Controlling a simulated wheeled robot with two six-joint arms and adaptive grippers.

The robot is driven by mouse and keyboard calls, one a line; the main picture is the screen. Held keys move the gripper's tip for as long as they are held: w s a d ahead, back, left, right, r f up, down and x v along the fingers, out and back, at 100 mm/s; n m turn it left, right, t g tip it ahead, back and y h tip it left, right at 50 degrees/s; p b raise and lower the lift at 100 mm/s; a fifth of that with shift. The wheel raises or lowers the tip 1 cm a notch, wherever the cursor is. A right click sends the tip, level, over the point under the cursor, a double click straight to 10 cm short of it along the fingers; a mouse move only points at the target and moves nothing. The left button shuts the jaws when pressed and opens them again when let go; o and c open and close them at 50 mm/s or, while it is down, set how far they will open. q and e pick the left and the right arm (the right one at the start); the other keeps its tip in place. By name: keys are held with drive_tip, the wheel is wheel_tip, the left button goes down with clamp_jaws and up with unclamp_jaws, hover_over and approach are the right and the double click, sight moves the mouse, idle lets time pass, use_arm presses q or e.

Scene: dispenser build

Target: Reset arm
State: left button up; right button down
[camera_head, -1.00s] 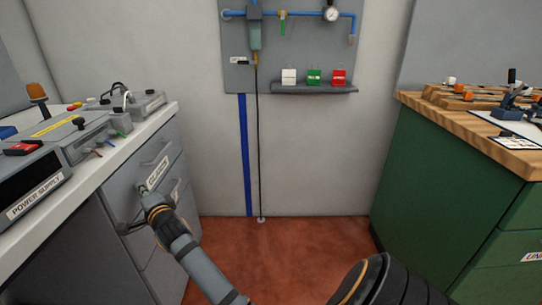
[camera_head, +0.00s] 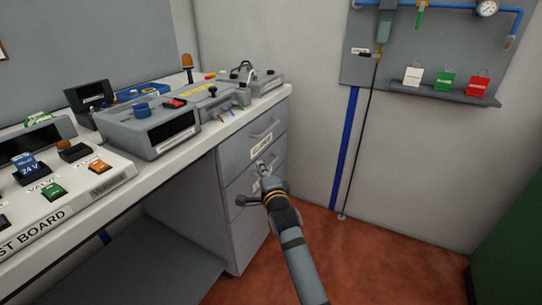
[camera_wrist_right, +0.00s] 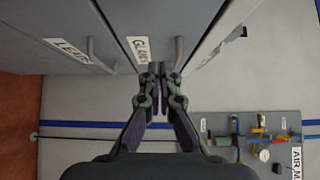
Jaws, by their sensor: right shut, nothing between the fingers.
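My right gripper (camera_head: 262,168) shows in the head view in front of the grey drawer unit (camera_head: 232,163) under the left bench. In the right wrist view its fingertips (camera_wrist_right: 161,72) are together with nothing between them. They point at the drawer fronts, close to a label (camera_wrist_right: 138,50) that seems to read GLANDS and a drawer handle (camera_wrist_right: 179,54). I cannot tell whether they touch the front. A second drawer label (camera_wrist_right: 69,53) reads LEADS. My left gripper is not in view.
The white bench (camera_head: 210,133) carries a power supply unit (camera_head: 150,130) and a test board (camera_head: 75,205). An air panel (camera_head: 420,70) with a small shelf of white, green and red boxes hangs on the back wall. The red floor (camera_head: 380,260) at right is clear.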

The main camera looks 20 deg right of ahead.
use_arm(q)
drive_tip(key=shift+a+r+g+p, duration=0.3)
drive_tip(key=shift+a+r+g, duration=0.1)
use_arm(e)
drive_tip(key=s, duration=0.4)
drive_tip(key=shift+s+a+f, duration=0.25)
drive_tip(key=shift+s+a, duration=0.05)
drive_tip(key=shift+a, duration=0.1)
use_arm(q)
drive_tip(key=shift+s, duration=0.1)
